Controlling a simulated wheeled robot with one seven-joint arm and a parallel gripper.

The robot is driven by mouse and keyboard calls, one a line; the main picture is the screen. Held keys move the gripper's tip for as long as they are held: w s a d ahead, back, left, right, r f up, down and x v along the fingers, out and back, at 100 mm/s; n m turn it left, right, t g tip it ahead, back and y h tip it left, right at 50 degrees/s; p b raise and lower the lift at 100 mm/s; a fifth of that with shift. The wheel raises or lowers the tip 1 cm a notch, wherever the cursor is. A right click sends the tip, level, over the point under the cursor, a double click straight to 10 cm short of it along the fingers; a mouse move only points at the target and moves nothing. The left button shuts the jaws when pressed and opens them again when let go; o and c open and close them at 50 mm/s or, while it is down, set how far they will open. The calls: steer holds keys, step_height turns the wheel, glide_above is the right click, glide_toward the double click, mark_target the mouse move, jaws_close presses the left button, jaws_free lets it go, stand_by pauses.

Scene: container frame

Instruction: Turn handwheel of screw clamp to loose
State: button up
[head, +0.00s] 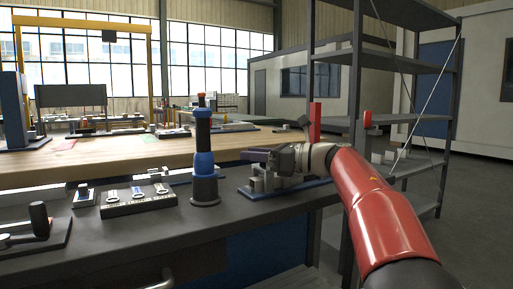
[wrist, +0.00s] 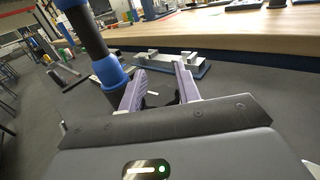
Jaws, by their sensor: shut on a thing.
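The screw clamp appears to be the grey metal device on a blue base (head: 287,190) at the right end of the dark bench.
A dark post with a blue collar (head: 204,162) stands just left of my gripper and close in the wrist view (wrist: 107,70). A dark tool tray (head: 138,203) lies further left. A wooden bench (head: 120,150) is behind; a metal shelf (head: 355,100) stands right.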

steer(key=n+g+p, duration=0.1)
steer(key=g, duration=0.1)
steer(key=n+g+p, duration=0.1)
steer(key=g, duration=0.1)
steer(key=n+g+p, duration=0.1)
steer(key=n+g, duration=0.1)
steer(key=shift+s+r+y, duration=0.25)
steer(key=shift+y, duration=0.15)
steer(key=shift+s+a+f+n+g+p, duration=0.1)
steer(key=shift+s+n+g+p, duration=0.1)
steer(key=shift+n+g+p, duration=0.85)
steer(key=shift+g, duration=0.45)
steer(key=o, duration=1)
steer(key=shift+f, duration=0.1)
steer(key=d, duration=0.2)
steer(key=w+d, duration=0.1)
steer(key=d, duration=0.4)
steer(key=shift+w+d+p, duration=0.25)
steer(key=shift+d+p, duration=0.1)
steer(key=shift+p, duration=0.05)
